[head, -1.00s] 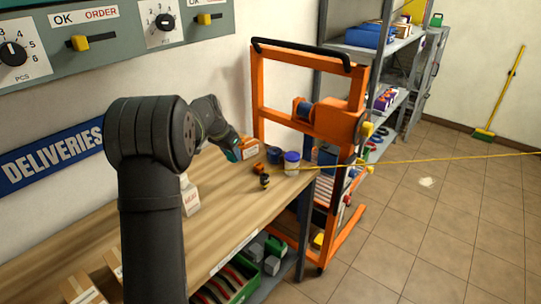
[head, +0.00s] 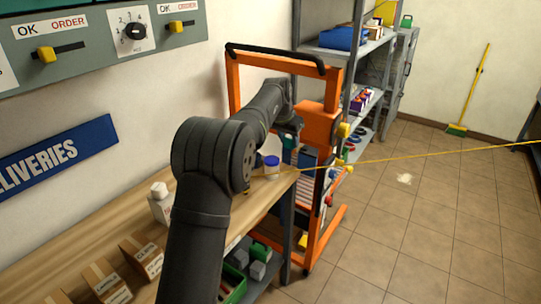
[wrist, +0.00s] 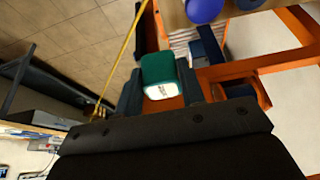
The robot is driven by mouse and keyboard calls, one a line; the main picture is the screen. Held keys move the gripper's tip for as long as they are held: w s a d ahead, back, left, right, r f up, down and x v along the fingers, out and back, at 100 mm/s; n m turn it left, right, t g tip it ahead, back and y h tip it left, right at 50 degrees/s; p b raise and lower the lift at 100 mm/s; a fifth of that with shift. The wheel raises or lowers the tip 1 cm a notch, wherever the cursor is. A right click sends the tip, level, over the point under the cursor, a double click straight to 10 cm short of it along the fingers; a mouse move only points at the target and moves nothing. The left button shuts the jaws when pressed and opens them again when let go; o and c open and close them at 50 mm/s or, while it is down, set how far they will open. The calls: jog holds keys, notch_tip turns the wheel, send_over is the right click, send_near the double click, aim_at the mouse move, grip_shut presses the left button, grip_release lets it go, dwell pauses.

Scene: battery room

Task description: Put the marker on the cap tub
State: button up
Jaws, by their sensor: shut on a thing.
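My gripper (wrist: 165,92) is shut on a green piece with a white printed band and some orange, which I take to be the marker (wrist: 160,70). In the head view, a bit of teal (head: 289,142) shows below my wrist, near the orange frame. A white tub with a blue top (head: 271,166) stands near the bench's right end; I cannot tell if it is the cap tub. In the wrist view, a round blue top (wrist: 204,10) and part of a second blue one (wrist: 250,4) show at the upper edge. My gripper is apart from both.
An orange frame (head: 233,85) with a black handle stands at the bench's end. A yellow line (head: 420,158) crosses the view there. A white carton (head: 160,205) and several small cardboard boxes (head: 107,283) are on the wooden bench. The tiled floor at right is mostly clear.

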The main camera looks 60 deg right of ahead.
send_over(272, 159)
jog(key=a, duration=0.1)
jog(key=f, duration=0.5)
jog(key=shift+a, duration=0.2)
jog(key=shift+f, duration=1.95)
jog(key=shift+f, duration=0.1)
jog(key=o, duration=1)
jog(key=v, duration=1.2)
